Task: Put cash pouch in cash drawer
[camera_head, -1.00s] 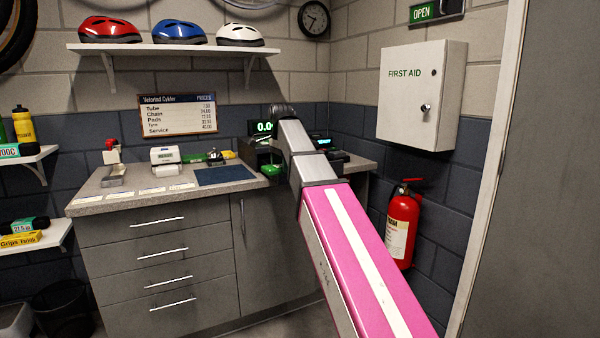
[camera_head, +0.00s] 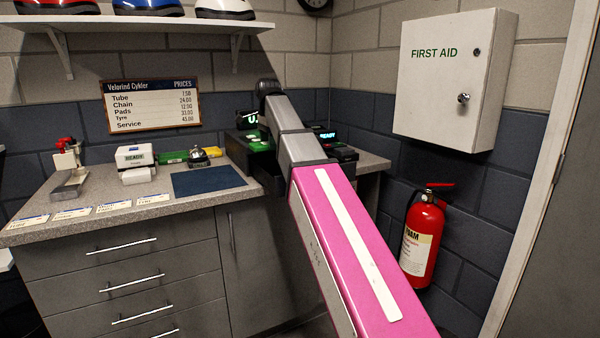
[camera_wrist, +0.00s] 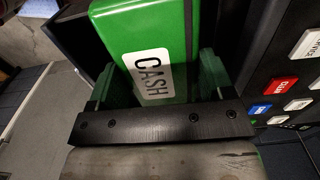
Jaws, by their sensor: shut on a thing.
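The cash pouch (camera_wrist: 140,30) is a bright green block with a white CASH label. In the wrist view it sits between the fingers of my gripper (camera_wrist: 165,80), which is shut on it. The cash drawer (camera_head: 264,178) looks like the black open box jutting toward the counter's front edge in the head view, partly behind my arm. In the wrist view black walls flank the pouch; I cannot tell whether it touches the drawer floor. In the head view my arm hides most of the gripper, and a bit of green (camera_head: 258,138) shows beside it.
Register keys (camera_wrist: 283,86) lie close on the right in the wrist view. On the counter (camera_head: 110,195) are a blue mat (camera_head: 208,181), a bell (camera_head: 198,158) and a white card reader or printer (camera_head: 136,156). A first aid cabinet (camera_head: 450,85) and extinguisher (camera_head: 421,240) are at right.

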